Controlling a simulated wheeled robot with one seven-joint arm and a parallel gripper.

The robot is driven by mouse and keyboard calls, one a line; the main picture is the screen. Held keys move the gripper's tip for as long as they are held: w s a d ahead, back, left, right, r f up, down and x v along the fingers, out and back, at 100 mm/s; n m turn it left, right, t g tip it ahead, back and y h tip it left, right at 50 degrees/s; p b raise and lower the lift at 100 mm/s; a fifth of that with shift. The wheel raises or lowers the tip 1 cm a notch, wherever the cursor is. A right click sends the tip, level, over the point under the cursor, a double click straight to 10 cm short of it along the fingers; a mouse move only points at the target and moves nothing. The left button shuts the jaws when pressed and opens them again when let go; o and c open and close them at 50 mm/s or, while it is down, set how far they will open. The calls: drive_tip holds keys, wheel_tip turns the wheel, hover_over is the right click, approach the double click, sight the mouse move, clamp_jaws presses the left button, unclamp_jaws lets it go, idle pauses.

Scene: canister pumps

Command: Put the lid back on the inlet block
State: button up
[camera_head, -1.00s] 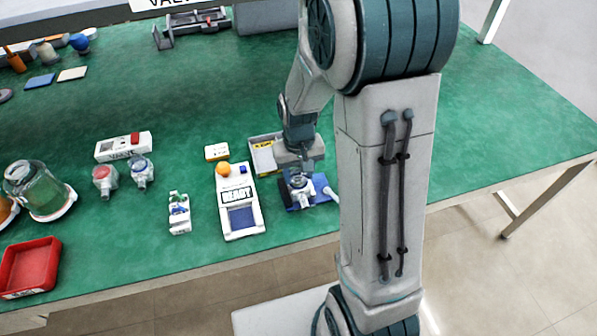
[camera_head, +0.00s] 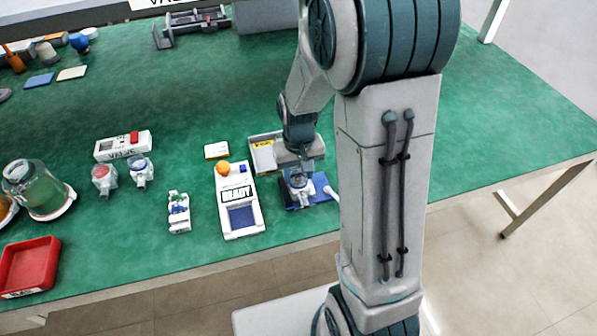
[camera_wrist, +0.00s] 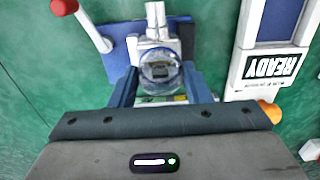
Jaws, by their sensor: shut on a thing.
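My gripper (camera_wrist: 162,92) is shut on a clear round lid (camera_wrist: 158,76), with one dark finger on each side of it. The lid is directly over or on the white inlet block (camera_wrist: 152,30), which stands on a blue base plate (camera_wrist: 117,62). I cannot tell whether the lid is fully seated. In the head view, my gripper (camera_head: 299,178) points down at the blue base plate (camera_head: 322,188) near the table's front edge. The fingers and wrist hide part of the block there.
A white READY device (camera_head: 240,215) with an orange knob stands just left of the block. A red-knobbed lever (camera_wrist: 65,6) is close beside the base plate. A grey tray (camera_head: 262,155) lies behind. Two small canisters, a glass jar (camera_head: 38,190) and a red bin (camera_head: 28,268) are farther left.

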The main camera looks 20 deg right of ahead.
drive_tip(key=o, duration=1.5)
drive_tip(key=shift+r+p, duration=2.65)
drive_tip(key=shift+r, duration=0.9)
clamp_jaws()
